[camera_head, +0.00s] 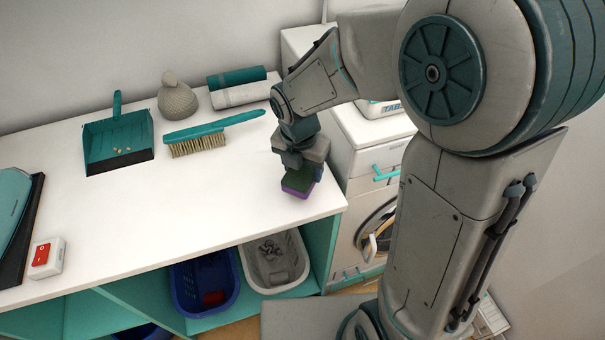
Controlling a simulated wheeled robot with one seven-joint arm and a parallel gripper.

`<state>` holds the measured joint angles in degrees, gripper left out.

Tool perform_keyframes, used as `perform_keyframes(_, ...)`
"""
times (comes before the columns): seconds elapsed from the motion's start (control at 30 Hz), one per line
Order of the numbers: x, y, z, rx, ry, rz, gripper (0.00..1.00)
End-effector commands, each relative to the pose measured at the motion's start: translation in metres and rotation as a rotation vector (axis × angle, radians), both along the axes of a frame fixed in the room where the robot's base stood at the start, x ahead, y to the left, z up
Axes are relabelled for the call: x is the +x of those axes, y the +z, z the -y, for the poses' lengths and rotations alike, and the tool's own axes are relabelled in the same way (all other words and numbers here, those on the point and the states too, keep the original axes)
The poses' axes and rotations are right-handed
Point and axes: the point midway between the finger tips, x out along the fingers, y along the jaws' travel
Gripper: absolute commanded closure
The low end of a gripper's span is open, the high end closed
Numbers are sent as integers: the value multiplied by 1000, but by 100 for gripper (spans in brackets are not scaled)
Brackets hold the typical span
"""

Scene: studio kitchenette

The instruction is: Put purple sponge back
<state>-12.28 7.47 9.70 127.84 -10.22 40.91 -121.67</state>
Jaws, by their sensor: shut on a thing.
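The purple sponge (297,187) has a dark green top layer and a purple lower part. It is at the right end of the white counter, near the front corner. My gripper (302,172) points down over it and is shut on it. The fingers hide part of the sponge's top. I cannot tell whether the sponge touches the counter or is held just above it.
On the counter (110,215) are a teal dustpan (118,142), a brush (205,136), a beige knobbed object (177,98), rolled cloths (238,88) and a red-and-white box (47,258). Below are a blue basket (203,285) and a white basket (275,262). A washing machine (372,225) stands right.

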Motion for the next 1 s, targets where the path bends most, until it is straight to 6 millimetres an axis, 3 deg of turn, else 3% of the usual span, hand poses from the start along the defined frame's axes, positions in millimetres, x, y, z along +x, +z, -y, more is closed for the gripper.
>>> perform_keyframes(0.3, 0, -37, -1, -2, 1, -3, 61)
perform_keyframes(0.73, 1, -45, 0, -1, -1, 0, 61)
perform_keyframes(0.77, 1, -44, -1, -1, -1, 0, 37)
perform_keyframes(0.83, 1, -44, -1, -1, -1, 0, 21)
perform_keyframes(1.0, 1, -44, -1, -1, 0, 0, 21)
